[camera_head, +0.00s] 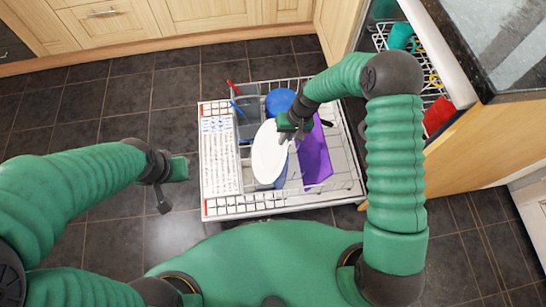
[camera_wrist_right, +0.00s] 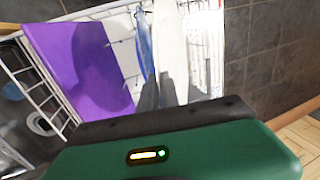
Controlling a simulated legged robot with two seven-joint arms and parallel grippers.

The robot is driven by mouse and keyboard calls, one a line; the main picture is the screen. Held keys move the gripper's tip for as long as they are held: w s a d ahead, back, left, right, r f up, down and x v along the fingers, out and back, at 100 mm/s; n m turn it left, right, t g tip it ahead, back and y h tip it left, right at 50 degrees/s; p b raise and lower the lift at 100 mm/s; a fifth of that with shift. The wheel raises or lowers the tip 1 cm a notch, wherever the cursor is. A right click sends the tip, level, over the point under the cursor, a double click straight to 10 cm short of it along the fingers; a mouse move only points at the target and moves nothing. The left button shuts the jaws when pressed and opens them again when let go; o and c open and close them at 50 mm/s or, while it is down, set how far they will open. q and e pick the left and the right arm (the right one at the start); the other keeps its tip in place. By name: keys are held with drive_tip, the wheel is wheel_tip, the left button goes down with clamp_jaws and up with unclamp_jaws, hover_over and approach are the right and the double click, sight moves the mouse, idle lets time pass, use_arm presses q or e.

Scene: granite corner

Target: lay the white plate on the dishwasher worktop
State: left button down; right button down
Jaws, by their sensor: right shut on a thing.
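The white plate (camera_head: 268,152) stands tilted in the pulled-out lower dish rack. My right gripper (camera_head: 290,130) is shut on its edge; in the right wrist view the white plate (camera_wrist_right: 171,50) shows edge-on between my right gripper's two dark fingers (camera_wrist_right: 173,95). The dark granite worktop (camera_head: 503,45) is at the upper right, above the open dishwasher, apart from the plate. My left gripper (camera_head: 170,185) hangs empty over the floor left of the rack; its jaw opening is not clear.
The rack (camera_head: 222,210) also holds a purple board (camera_head: 315,158), a blue dish (camera_head: 280,100) and a cutlery basket with red and blue handles. An upper rack (camera_head: 380,38) holds a teal cup (camera_head: 400,36) and a red item (camera_head: 438,115). Floor at left is clear.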

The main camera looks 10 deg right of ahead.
drive_tip(key=a+p+v, duration=0.2)
drive_tip(key=p+v, duration=1.1)
drive_tip(key=v, duration=0.2)
drive_tip(key=shift+r, duration=0.35)
